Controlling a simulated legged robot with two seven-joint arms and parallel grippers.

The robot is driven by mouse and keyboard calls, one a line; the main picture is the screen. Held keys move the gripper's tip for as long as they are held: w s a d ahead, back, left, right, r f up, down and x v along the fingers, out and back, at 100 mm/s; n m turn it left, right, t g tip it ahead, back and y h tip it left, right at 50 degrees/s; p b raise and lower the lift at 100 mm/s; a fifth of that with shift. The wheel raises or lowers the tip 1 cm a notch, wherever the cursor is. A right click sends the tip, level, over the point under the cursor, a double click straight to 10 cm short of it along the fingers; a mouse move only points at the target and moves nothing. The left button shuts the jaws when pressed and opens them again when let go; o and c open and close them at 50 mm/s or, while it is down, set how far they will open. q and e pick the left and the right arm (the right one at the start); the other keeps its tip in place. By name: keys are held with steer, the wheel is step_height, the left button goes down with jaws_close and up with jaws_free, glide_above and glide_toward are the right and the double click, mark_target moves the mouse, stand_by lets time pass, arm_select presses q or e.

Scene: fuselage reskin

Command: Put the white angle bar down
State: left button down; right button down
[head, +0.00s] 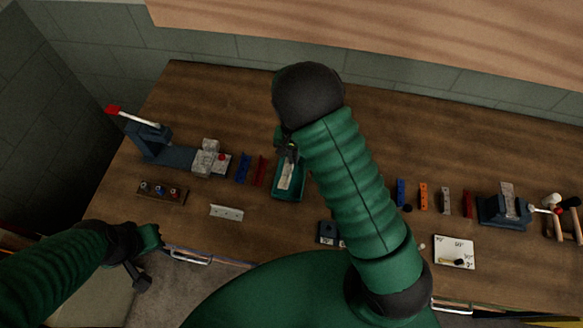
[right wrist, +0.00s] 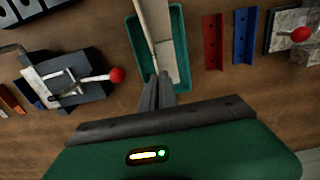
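A pale, whitish bar, which I take for the white angle bar (head: 285,176), shows at the green tray (head: 275,192). My right gripper (head: 291,151) is over the tray's far end. Its fingers (right wrist: 157,90) are close together on the bar's near end. Whether the bar touches the tray floor is unclear. Another whitish angle piece (head: 227,212) lies on the table. My left gripper (head: 140,275) hangs off the table's front left, its fingers unclear.
Blue (head: 243,168) and red (head: 260,171) bars lie just left of the tray. A clamp fixture (right wrist: 75,80) with a red knob is close to the gripper.

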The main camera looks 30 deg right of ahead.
mark_target(295, 173)
steer(key=f, duration=0.3)
steer(key=d+f+p, duration=0.1)
steer(key=f, duration=0.3)
steer(key=shift+d+f, duration=0.2)
steer(key=shift+f, duration=0.05)
steer(key=c, duration=2)
jaws_free()
steer(key=shift+a, duration=0.3)
steer(key=shift+c, duration=0.2)
steer(key=o, duration=0.4)
steer(key=shift+a, duration=0.15)
steer(key=shift+c, duration=0.2)
